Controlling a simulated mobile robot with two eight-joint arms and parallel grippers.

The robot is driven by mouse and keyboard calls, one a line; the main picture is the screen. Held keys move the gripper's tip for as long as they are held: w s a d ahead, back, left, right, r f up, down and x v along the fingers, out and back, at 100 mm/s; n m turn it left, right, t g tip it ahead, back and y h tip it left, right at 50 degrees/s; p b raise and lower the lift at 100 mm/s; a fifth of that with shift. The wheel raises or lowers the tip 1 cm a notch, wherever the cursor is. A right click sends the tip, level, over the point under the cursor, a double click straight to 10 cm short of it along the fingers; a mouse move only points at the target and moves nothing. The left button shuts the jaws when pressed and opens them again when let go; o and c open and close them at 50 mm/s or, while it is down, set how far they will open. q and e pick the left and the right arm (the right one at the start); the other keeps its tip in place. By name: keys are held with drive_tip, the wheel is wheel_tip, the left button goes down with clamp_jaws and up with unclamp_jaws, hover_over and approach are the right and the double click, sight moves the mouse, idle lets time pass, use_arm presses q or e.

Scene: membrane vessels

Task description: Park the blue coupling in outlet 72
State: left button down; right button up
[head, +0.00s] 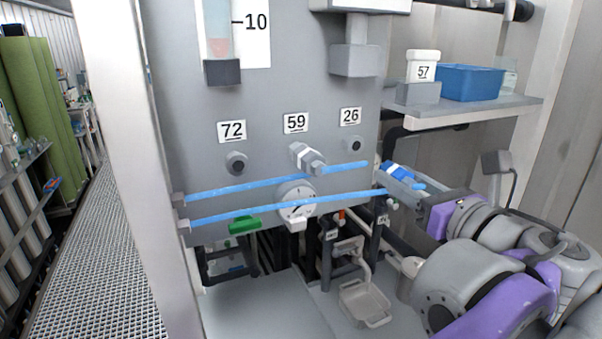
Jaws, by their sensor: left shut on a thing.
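The blue coupling (398,172) is at the right edge of the grey panel, below and right of outlet 26. My left gripper (405,181) is shut on it; its purple and grey arm fills the lower right. The gripper hides part of the coupling. Outlet 72 (236,163) is a dark round port under the label 72 (232,131) on the panel's left, with nothing in it. The coupling is well to the right of outlet 72 and apart from it. My right gripper is not in view.
Outlet 59 holds a grey coupling with a white band (311,159). Outlet 26 (355,145) is bare. Two light-blue bars (270,210) cross below the outlets, near a round gauge (297,198) and green handle (244,225). A shelf (470,113) holds a blue bin (470,83).

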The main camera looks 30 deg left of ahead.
use_arm(q)
drive_tip(key=w+a+f+m+t+h, duration=0.1)
drive_tip(key=w+f, duration=0.3)
drive_tip(key=f, duration=0.4)
drive_tip(key=w+f+m+t+h, duration=0.15)
drive_tip(key=w+f, duration=0.25)
drive_tip(key=f, duration=0.5)
drive_tip(key=w+a+f+m+t+h, duration=0.1)
drive_tip(key=w+f+h, duration=0.1)
drive_tip(key=w+f, duration=0.45)
drive_tip(key=s+a+f+m+t+h, duration=0.1)
drive_tip(key=s+a+f+h, duration=0.1)
drive_tip(key=f, duration=0.7)
drive_tip(key=s+a+f+m+t+h, duration=0.1)
drive_tip(key=s+a+f, duration=0.3)
drive_tip(key=f, duration=0.6)
drive_tip(key=shift+s+a+m+h, duration=0.4)
drive_tip(key=shift+s+m+h, duration=0.1)
drive_tip(key=shift+m+h, duration=0.05)
drive_tip(key=shift+s, duration=0.1)
